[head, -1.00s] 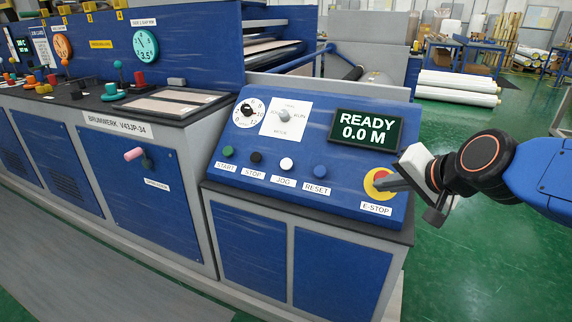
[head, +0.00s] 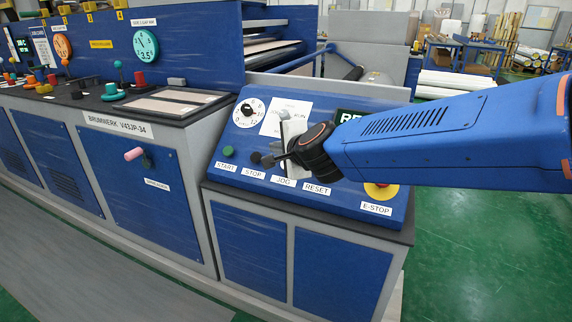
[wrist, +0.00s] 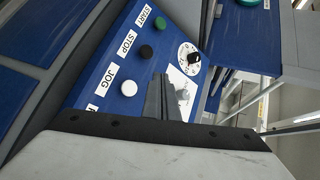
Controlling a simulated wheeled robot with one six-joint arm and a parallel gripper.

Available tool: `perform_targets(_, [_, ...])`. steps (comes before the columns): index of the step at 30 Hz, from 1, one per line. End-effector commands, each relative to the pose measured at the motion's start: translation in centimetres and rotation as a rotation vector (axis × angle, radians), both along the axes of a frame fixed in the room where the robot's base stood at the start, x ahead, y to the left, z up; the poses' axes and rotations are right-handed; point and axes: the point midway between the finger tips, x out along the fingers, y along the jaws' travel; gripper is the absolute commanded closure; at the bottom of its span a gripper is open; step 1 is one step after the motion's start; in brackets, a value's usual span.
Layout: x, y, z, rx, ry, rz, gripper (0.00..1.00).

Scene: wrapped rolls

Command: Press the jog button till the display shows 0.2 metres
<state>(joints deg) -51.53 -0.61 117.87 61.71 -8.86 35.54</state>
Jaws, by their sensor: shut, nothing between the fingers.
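The white jog button (wrist: 128,88) shows uncovered in the wrist view, above its JOG label. In the head view my gripper covers it, and only the JOG label (head: 284,182) shows below. My gripper (head: 267,161) is shut and empty in front of the sloped panel, its tips close to the stop button in the picture. In the wrist view the shut fingers (wrist: 160,80) appear beside the jog button; whether they touch the panel I cannot tell. The display (head: 347,115) is mostly hidden by my arm, so its number cannot be read.
The green start button (head: 228,151) and black stop button (wrist: 146,52) sit along the same row. A numbered dial (head: 248,112) is above. The reset button is hidden.

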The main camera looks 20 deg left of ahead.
Motion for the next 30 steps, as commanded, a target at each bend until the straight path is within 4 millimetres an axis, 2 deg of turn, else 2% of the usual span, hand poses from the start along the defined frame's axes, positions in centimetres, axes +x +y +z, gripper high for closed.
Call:
perform_targets(11, [0.5, -0.1, -0.6, -0.003, -0.002, -0.001, 1.00])
perform_targets(30, [3.4, -0.4, -3.9, -0.004, -0.002, 0.000, 1.00])
